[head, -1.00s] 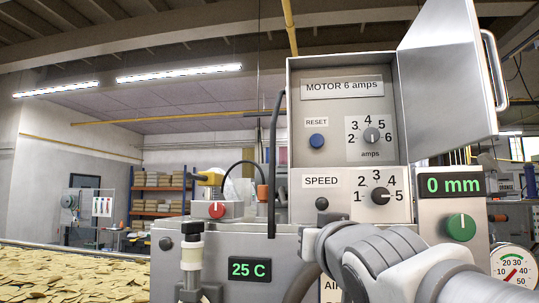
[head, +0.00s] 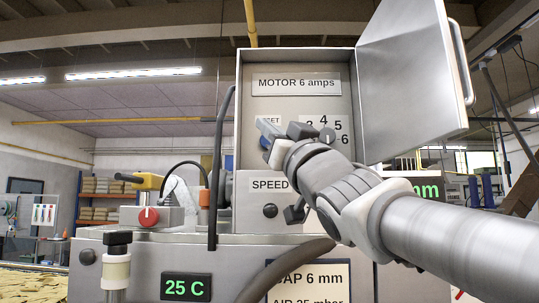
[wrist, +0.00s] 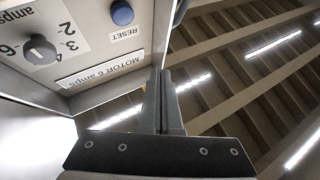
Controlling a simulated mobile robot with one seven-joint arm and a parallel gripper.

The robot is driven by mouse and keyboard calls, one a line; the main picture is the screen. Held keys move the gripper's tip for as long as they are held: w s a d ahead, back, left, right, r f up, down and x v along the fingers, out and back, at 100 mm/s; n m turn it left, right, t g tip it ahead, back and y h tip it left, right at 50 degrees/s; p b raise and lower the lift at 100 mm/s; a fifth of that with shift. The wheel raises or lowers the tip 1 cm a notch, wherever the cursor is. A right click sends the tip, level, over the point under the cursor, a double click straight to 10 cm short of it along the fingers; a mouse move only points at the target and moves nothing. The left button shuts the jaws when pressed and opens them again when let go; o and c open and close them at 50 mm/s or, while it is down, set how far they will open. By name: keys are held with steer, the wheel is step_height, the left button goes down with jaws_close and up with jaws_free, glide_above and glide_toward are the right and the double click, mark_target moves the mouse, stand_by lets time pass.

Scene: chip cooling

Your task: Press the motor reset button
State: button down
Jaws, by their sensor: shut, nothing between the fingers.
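The blue motor reset button (head: 265,143) is on the panel inside the open motor box (head: 243,100). In the head view my gripper (head: 263,124) partly covers it and its RESET label. In the wrist view the whole button (wrist: 122,13) shows at the upper left, with the RESET label beside it. My gripper (wrist: 160,73) is shut and empty there, its fingertips below and right of the button in the picture. The fingers look apart from the button. The button looks raised from the panel.
The amps knob (head: 327,135) sits right of the button, partly behind my gripper. The box's metal door (head: 415,75) stands open to the right. The speed panel (head: 255,208) is below, partly hidden by my arm. A red knob (head: 148,217) is at the left.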

stand_by(0.3)
steer(key=w+p, duration=0.3)
steer(key=w, duration=0.5)
steer(key=shift+w+d, duration=0.15)
steer(key=shift+w, duration=0.25)
steer(key=shift+w, duration=0.15)
stand_by(1.7)
steer(key=shift+w, duration=0.25)
steer(key=shift+w+p, duration=0.4)
steer(key=shift+w, duration=0.1)
stand_by(0.7)
steer(key=shift+s, duration=0.1)
steer(key=shift+s+f+b, duration=0.15)
steer(key=shift+s+b, duration=0.25)
steer(key=shift+b, duration=0.05)
steer(key=shift+s, duration=0.35)
steer(key=shift+s, duration=0.15)
